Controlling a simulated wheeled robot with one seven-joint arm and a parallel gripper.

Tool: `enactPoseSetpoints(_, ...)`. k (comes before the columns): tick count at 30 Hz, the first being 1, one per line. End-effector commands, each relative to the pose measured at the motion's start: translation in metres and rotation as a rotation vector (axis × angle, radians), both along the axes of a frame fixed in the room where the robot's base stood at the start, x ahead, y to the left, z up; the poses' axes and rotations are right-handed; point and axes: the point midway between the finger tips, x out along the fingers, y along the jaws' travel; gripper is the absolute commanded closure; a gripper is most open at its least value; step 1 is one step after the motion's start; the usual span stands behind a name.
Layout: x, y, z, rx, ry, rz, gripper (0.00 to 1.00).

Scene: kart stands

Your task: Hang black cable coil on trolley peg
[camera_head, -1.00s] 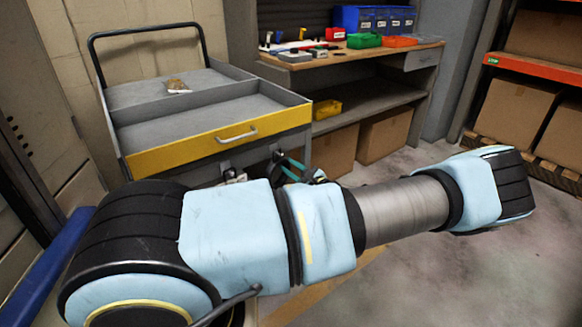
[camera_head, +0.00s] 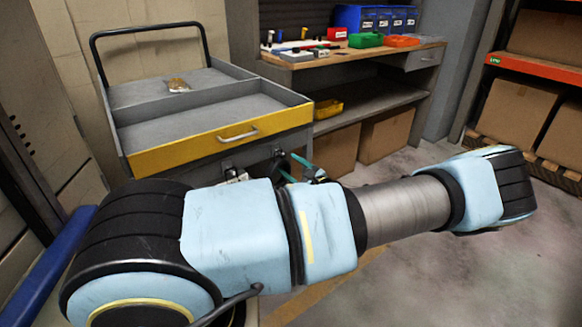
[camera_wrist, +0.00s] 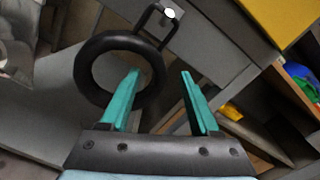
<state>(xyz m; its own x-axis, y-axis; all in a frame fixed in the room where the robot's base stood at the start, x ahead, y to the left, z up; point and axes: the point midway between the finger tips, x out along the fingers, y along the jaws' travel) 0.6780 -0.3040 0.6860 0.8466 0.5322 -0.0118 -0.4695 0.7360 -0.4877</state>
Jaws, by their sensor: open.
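The black cable coil (camera_wrist: 84,72) shows in the wrist view as a ring below a squarish black loop (camera_wrist: 144,20). The loop is around the bright-tipped peg (camera_wrist: 170,13) on the grey trolley side, and the coil appears to hang from it. My gripper (camera_wrist: 160,78) is open, with teal fingers apart. The left finger overlaps the coil's lower right part; I cannot tell whether it touches. The right finger is clear of the ring. In the head view my gripper (camera_head: 296,168) is by the trolley (camera_head: 220,144), below its yellow front. My arm hides most of this area.
A small brownish item (camera_head: 178,85) lies in the trolley's top tray. A workbench (camera_head: 345,62) with coloured bins stands behind to the right, with cardboard boxes (camera_head: 385,135) beneath. A shelf (camera_head: 540,72) with boxes is at far right. Floor on the right is clear.

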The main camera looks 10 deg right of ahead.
Motion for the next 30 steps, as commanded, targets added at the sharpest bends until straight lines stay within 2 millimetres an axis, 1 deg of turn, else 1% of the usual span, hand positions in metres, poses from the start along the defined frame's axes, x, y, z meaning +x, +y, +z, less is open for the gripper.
enactPoseSetpoints(5,-0.002,-0.001,-0.001,-0.001,0.001,-0.001,0.37)
enactPoseSetpoints(8,-0.009,-0.007,-0.001,-0.002,0.001,-0.002,0.37)
enactPoseSetpoints(11,-0.022,-0.015,-0.001,-0.002,0.001,-0.002,0.37)
enactPoseSetpoints(18,-0.063,-0.041,0.000,-0.002,0.001,-0.003,0.37)
enactPoseSetpoints(21,-0.076,-0.049,0.000,-0.002,0.001,-0.003,0.37)
enactPoseSetpoints(25,-0.087,-0.055,0.000,-0.001,0.001,-0.002,0.37)
enactPoseSetpoints(28,-0.091,-0.051,0.002,-0.015,0.010,0.024,0.37)
enactPoseSetpoints(30,-0.093,-0.036,0.006,-0.050,0.031,0.082,0.37)
